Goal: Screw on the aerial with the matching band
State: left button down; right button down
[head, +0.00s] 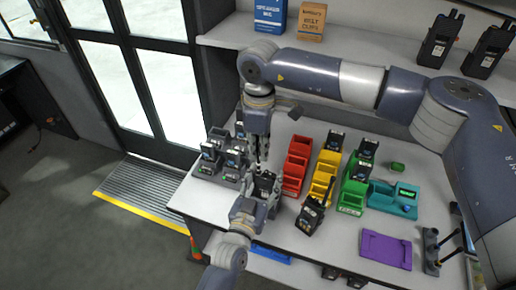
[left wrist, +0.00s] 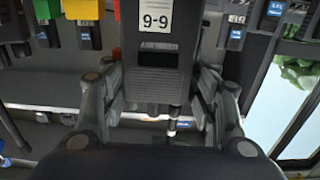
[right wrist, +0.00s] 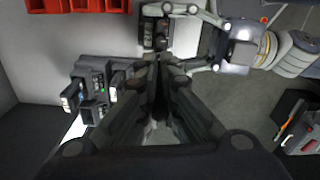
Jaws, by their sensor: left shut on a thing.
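My left gripper (head: 264,186) is shut on a black radio held over the table's left front part. In the left wrist view this radio (left wrist: 158,65) carries a white "9-9" label; its top shows between the jaws in the right wrist view (right wrist: 156,36). My right gripper (head: 258,158) points down just above the radio. Its fingertips (right wrist: 158,66) are close together; whether an aerial is between them cannot be made out, and no band colour is visible. Another black radio (head: 309,216) with an aerial (head: 328,191) stands tilted on the table to the right.
Red (head: 295,168), yellow (head: 322,178) and green (head: 352,196) bins stand right of my grippers. Grey holders with radios (head: 210,153) stand to the left. A teal unit (head: 380,197), a purple tray (head: 386,249) and a grey rack (head: 432,250) with thin rods lie farther right.

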jog(key=shift+a, duration=0.2)
jog(key=c, duration=1.8)
grip_release()
jog(key=shift+d+r, duration=0.1)
